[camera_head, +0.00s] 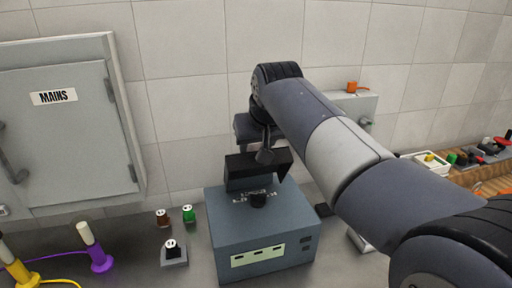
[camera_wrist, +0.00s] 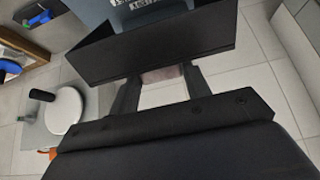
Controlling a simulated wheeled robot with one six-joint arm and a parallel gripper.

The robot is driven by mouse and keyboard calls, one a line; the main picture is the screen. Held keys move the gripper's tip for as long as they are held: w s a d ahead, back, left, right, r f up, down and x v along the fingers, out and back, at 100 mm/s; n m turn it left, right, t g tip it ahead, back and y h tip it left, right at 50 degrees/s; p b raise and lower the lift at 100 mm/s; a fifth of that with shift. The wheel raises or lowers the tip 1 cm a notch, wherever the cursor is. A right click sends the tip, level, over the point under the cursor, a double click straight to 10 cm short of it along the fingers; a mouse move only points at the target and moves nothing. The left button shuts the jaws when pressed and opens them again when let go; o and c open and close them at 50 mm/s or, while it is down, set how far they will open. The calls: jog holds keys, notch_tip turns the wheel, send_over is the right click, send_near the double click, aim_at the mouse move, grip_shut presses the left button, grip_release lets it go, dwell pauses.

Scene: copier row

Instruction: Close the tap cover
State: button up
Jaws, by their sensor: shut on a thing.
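A blue-grey box (camera_head: 258,232) stands on the counter, with a light panel with dark slots on its front and lettering on top. A dark cover (camera_head: 258,165) stands raised above the back of the box's top. In the wrist view the cover (camera_wrist: 155,48) is a wide black panel across the upper middle. My gripper (camera_head: 265,155) reaches down to the cover from behind and above. In the wrist view its two fingers (camera_wrist: 160,88) meet the panel's near edge, and it is shut on the cover. The grip itself is mostly hidden by the panel.
A grey cabinet marked MAINS (camera_head: 65,130) is on the wall at left. Small brown (camera_head: 162,217) and green (camera_head: 189,213) pieces and a black one on a grey base (camera_head: 173,251) stand left of the box. A purple-based post (camera_head: 97,252) is further left.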

dwell(0.3)
jog(key=o, duration=1.4)
jog(key=v, duration=1.1)
jog(key=shift+p, duration=0.3)
jog(key=shift+f, duration=0.1)
jog(key=x, duration=1)
jog(key=shift+w+f+b, duration=0.25)
jog(key=shift+f+b, duration=0.05)
jog(key=shift+w+a, duration=0.1)
